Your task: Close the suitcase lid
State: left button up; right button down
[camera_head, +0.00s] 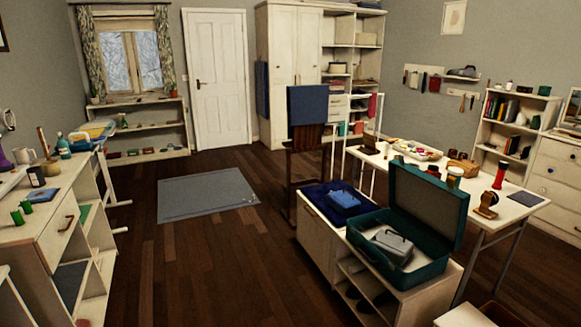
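A teal suitcase (366,226) stands open on a low white cabinet at the lower right. Its lid (427,208) is raised, roughly upright, with the dark lining facing left and toward me. A grey case-like object (392,245) with a handle lies inside the suitcase base. Neither of my grippers is in the head view.
A folded blue item (344,199) lies on a dark blue cloth beside the suitcase. The white cabinet (317,218) has open shelves facing me. A cluttered white table (520,205) stands behind the lid. The wooden floor (217,265) in the middle is clear, with a grey rug (206,198) beyond.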

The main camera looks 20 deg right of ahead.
aim_at(426, 201)
jog(key=i+z, duration=0.3)
jog(key=i, duration=0.35)
jog(key=i+j+z, duration=0.25)
jog(key=i, duration=0.4)
jog(key=i+l+z, duration=0.1)
jog(key=i+z, duration=0.95)
jog(key=k+j, duration=0.05)
